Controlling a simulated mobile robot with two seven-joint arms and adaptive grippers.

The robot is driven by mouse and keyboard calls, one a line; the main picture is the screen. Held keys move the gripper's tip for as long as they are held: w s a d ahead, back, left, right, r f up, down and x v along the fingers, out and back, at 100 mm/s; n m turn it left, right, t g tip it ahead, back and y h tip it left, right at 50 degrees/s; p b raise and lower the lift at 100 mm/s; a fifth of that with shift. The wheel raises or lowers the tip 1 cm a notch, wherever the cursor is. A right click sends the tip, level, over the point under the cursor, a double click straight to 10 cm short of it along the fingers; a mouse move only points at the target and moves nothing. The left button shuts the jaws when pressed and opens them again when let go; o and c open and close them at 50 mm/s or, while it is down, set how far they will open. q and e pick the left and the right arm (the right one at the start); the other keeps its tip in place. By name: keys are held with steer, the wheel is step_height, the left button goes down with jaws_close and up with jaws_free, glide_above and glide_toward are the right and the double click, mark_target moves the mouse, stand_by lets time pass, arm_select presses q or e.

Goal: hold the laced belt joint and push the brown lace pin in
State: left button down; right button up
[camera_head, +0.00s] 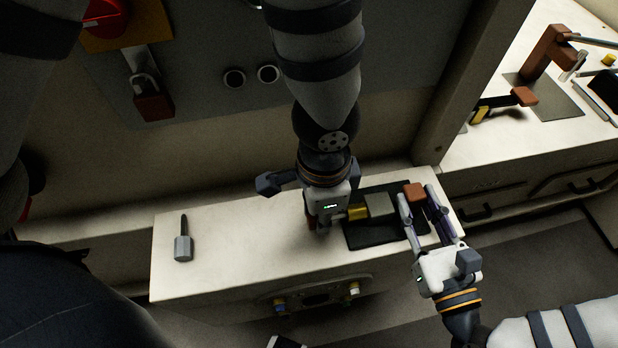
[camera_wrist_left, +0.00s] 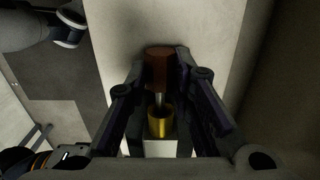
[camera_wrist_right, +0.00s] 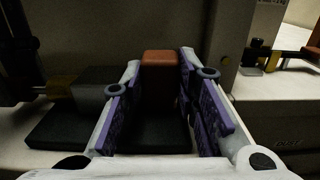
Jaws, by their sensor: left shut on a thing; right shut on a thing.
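The laced belt joint shows as a grey block (camera_head: 380,205) with a brass sleeve (camera_head: 357,213) on its left side and an orange-brown end block (camera_head: 414,191) on its right. My right gripper (camera_head: 422,200) is shut on that end block, also seen in the right wrist view (camera_wrist_right: 160,60). My left gripper (camera_head: 318,217) is shut on the brown lace pin (camera_wrist_left: 159,68). The pin's bare metal shank shows between its brown head and the brass sleeve (camera_wrist_left: 160,122). The shank lines up with the sleeve; how deep its tip sits is hidden.
The joint lies over a dark mat (camera_head: 360,237) on a pale bench (camera_head: 240,240). A wall with a red padlock (camera_head: 152,106) rises behind. A second bench with tools (camera_head: 550,130) is at right.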

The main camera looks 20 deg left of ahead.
arm_select(q)
steer(key=shift+w+d+r, duration=0.1)
steer(key=shift+w+d, duration=0.05)
steer(key=shift+w, duration=0.1)
stand_by(0.3)
steer(key=shift+w+d, duration=0.25)
steer(key=shift+d, duration=0.1)
steer(key=shift+d, duration=0.2)
arm_select(e)
steer(key=shift+a, duration=0.15)
stand_by(0.5)
arm_select(q)
steer(key=c, duration=1.3)
jaws_free()
steer(key=shift+c, duration=0.2)
steer(key=shift+a, duration=0.1)
